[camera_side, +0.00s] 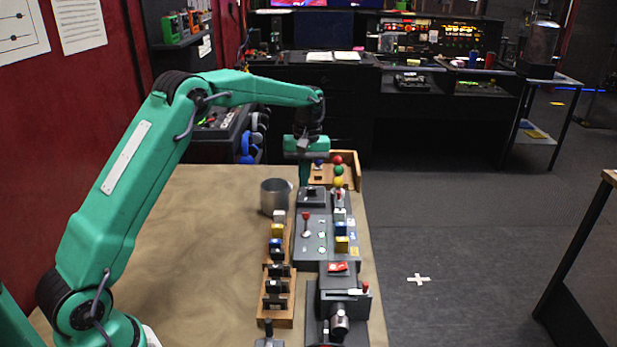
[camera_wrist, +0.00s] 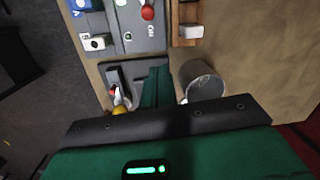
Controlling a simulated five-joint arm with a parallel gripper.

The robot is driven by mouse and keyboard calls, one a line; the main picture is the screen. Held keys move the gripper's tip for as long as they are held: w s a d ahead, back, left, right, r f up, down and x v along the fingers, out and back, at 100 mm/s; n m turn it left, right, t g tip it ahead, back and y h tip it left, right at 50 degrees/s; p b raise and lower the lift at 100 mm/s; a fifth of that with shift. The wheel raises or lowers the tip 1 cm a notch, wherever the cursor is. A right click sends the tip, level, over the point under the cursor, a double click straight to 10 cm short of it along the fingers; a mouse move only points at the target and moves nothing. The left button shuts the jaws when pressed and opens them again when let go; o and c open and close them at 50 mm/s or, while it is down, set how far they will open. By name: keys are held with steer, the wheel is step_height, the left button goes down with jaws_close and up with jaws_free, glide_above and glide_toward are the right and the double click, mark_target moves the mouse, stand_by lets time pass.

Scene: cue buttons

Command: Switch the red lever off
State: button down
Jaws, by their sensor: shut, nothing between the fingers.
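The red lever (camera_side: 306,218) stands up from the grey button panel (camera_side: 312,252), left of centre on it, with a round red knob. My gripper (camera_side: 304,181) points down beyond the lever, near the far end of the panel, and does not touch the lever. In the wrist view my gripper's fingers (camera_wrist: 158,70) are together and empty, over a dark grey plate (camera_wrist: 118,74).
A metal cup (camera_side: 273,197) stands close left of my gripper; the wrist view shows it too (camera_wrist: 203,85). Red, green and yellow balls (camera_side: 339,171) stand to the right. A wooden rack (camera_side: 270,310) lines the panel's left side. The brown table is clear farther left.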

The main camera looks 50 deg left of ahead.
mark_target(306, 223)
steer(key=f, duration=0.7)
steer(key=shift+s+d+f, duration=0.15)
steer(key=shift+s+f, duration=0.05)
steer(key=shift+s, duration=0.2)
steer(key=shift+s+d+r, duration=0.4)
steer(key=shift+s+d, duration=0.15)
steer(key=shift+d, duration=0.2)
steer(key=shift+s+d+r, duration=0.4)
steer(key=shift+s+d, duration=0.1)
steer(key=shift+d, duration=0.25)
steer(key=shift+s+d+r+t, duration=0.25)
steer(key=shift+s+r+t, duration=0.05)
steer(key=shift+t, duration=0.2)
steer(key=shift+d, duration=0.1)
steer(key=shift+s+d+r, duration=0.25)
steer(key=shift+s+d, duration=0.25)
steer(key=shift+s+d+r, duration=0.25)
steer(key=shift+s+d, duration=0.2)
steer(key=shift+s, duration=0.05)
steer(key=shift+r, duration=0.15)
steer(key=shift+r, duration=0.6)
